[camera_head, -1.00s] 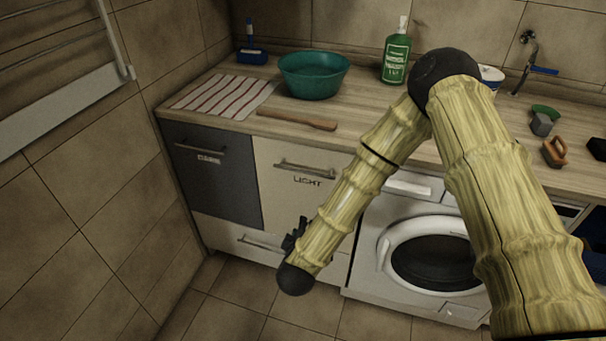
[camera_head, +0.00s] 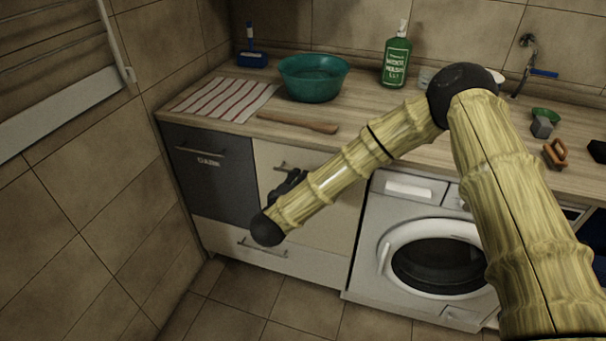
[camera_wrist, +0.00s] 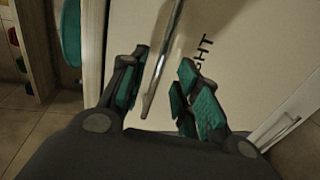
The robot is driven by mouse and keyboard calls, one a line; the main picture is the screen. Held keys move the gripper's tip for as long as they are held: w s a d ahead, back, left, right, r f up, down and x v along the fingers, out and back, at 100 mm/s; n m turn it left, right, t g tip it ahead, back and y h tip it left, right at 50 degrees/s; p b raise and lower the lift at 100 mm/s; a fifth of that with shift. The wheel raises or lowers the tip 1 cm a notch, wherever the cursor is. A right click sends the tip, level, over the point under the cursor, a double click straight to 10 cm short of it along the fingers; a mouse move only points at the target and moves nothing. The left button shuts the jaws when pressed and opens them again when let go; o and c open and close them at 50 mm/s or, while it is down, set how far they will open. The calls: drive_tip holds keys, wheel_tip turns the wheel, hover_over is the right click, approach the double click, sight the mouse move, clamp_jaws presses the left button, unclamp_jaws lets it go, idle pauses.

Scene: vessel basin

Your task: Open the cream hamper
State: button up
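The cream hamper front (camera_head: 332,217) is a flat panel under the counter, between the dark hamper front and the washing machine. It looks closed. In the wrist view, the cream front (camera_wrist: 228,35) carries dark lettering ending in "GHT", and its metal bar handle (camera_wrist: 166,55) runs between my fingers. My gripper (camera_wrist: 158,90) is open, with one green-padded finger on each side of the bar and a gap to both. In the head view, my gripper (camera_head: 288,184) is at the upper left of the cream front. My forearm hides much of the panel and most of its handle there.
The dark hamper front (camera_head: 215,175) is just left. A white drawer (camera_head: 285,258) lies below, and the washing machine (camera_head: 400,225) stands right. The counter above holds a teal bowl (camera_head: 313,78), a striped towel (camera_head: 222,98), a wooden bar (camera_head: 297,122) and a green bottle (camera_head: 396,60).

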drive_tip(key=shift+x, duration=2.3)
drive_tip(key=shift+c, duration=0.5)
clamp_jaws()
